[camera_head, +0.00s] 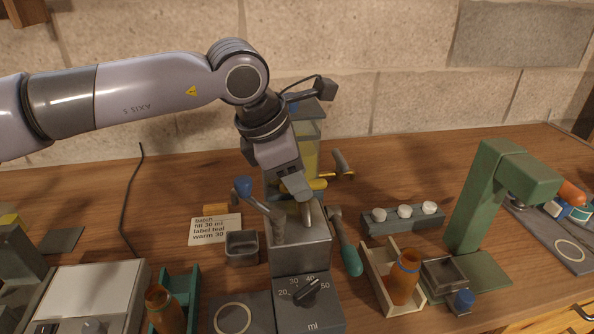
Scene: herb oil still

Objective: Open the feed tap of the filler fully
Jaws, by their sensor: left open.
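The grey filler (301,255) stands in the middle of the bench, with a dial (305,290) marked in ml on its front. Behind it is a clear tank (308,150) holding yellow liquid. A yellow tap handle (318,184) shows beside my fingers, at the foot of the tank; it looks like the feed tap, lying roughly sideways. My left gripper (299,190) is open, pointing down over the filler's top and close to the yellow handle. Whether it touches the handle I cannot tell; the wrist and fingers hide part of that area. My right gripper is out of view.
A blue-knobbed lever (243,187) rises left of my fingers, and a green-handled lever (352,260) hangs right of the filler. A metal cup (242,247) stands left, a wooden box with an amber bottle (404,278) right. A green press (485,195) stands farther right.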

